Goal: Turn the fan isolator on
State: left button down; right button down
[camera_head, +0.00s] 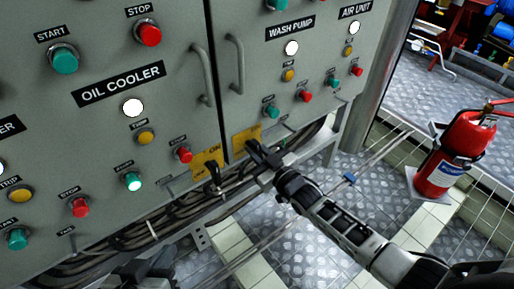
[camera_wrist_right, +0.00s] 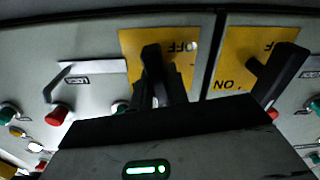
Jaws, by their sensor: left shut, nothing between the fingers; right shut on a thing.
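Two yellow isolator plates sit low on the grey cabinet: a left plate (camera_head: 203,160) and a right plate (camera_head: 240,138). My right gripper (camera_head: 258,152) is at the right plate, shut on its black isolator handle (camera_wrist_right: 151,62). In the right wrist view the picture is upside down, with "OFF" on this plate (camera_wrist_right: 128,45) and "ON" on the neighbouring one (camera_wrist_right: 240,95). The neighbouring plate's black handle (camera_wrist_right: 288,65) stands free of the gripper. I cannot read which handle is the fan isolator. My left gripper (camera_head: 137,274) is low at the left, shut and empty, partly cut off.
Buttons and lamps, including an oil cooler lamp (camera_head: 133,107), cover the cabinet. Cables (camera_head: 165,228) run beneath it. Long door handles (camera_head: 203,75) stick out above the plates. A red fire extinguisher (camera_head: 452,150) stands at the right. The metal floor (camera_head: 310,240) is open below.

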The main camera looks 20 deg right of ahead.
jog(key=shift+m, duration=0.6)
pick_arm(q)
jog(key=shift+f, duration=0.15)
pick_arm(e)
jog(key=shift+m, duration=0.5)
jog(key=c, duration=1.4)
grip_release()
pick_arm(q)
jog(key=shift+a, duration=0.1)
pick_arm(e)
jog(key=shift+o, duration=0.2)
